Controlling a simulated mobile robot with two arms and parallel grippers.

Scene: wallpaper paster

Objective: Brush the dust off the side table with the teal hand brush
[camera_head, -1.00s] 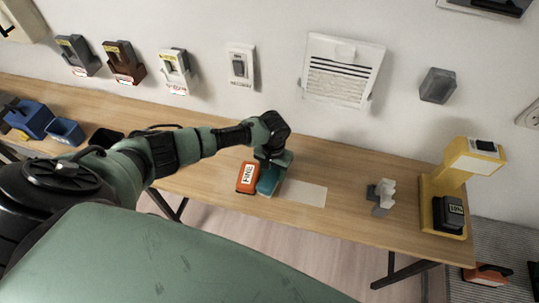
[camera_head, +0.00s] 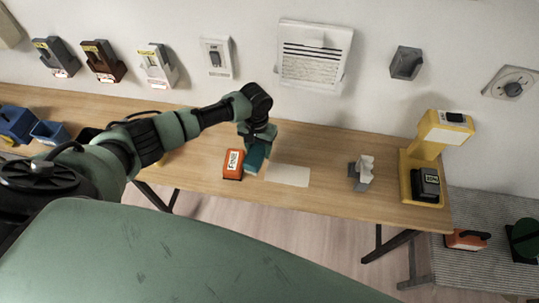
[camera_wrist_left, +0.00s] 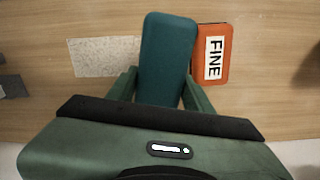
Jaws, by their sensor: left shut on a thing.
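The teal hand brush (camera_head: 256,157) is in my left gripper (camera_head: 259,141), which is shut on it above the long wooden table (camera_head: 330,186). In the left wrist view the brush (camera_wrist_left: 168,50) points away between the two fingers (camera_wrist_left: 160,88). A pale speckled rectangular patch (camera_head: 288,175), perhaps dust, lies flat on the wood beside the brush; it also shows in the left wrist view (camera_wrist_left: 104,57). I cannot tell which surface is the side table. My right gripper is not in view.
An orange block labelled FINE (camera_head: 233,165) lies close beside the brush. A grey-white clamp-like object (camera_head: 362,172) and a yellow stand (camera_head: 408,181) are farther right. Blue bins (camera_head: 50,133) stand at left. A grey ribbed surface (camera_head: 475,207) lies at far right.

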